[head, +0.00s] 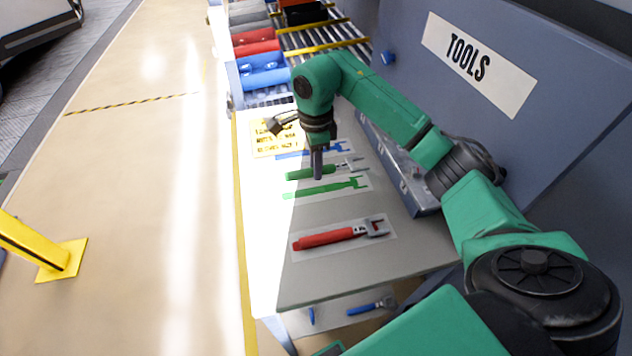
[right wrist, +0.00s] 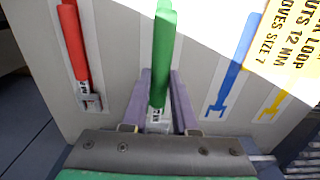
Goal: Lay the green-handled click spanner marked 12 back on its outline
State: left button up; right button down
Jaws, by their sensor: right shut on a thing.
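The green-handled spanner (head: 299,174) is in my right gripper (head: 318,172), which is shut around it. Its metal head (head: 351,163) points right in the head view. In the right wrist view the green handle (right wrist: 163,55) stretches up between the two fingers; the small label near its jaw end is too small to read. The green outline (head: 324,188) lies on the bench just in front of the spanner in the head view, on a pale card. The spanner seems a little above the bench; the exact gap cannot be told. My left gripper is not in view.
A red spanner (head: 330,238) lies on its card nearer me. A blue outline (head: 335,149) and a yellow note (head: 272,138) lie beyond. A grey case (head: 405,175) lines the bench's right side. A blue spanner (head: 365,308) is on the lower shelf.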

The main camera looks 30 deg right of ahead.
aim_at(317, 190)
notch_tip(317, 190, down, 5)
jog(key=shift+s+f+p, duration=0.1)
jog(key=shift+f+p, duration=0.1)
jog(key=shift+p, duration=0.4)
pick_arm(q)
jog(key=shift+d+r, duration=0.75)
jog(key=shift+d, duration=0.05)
pick_arm(e)
jog(key=shift+d+f, duration=0.15)
jog(key=shift+f, duration=0.1)
jog(key=c, duration=1.1)
grip_release()
jog(key=shift+f, duration=0.1)
jog(key=o, duration=0.4)
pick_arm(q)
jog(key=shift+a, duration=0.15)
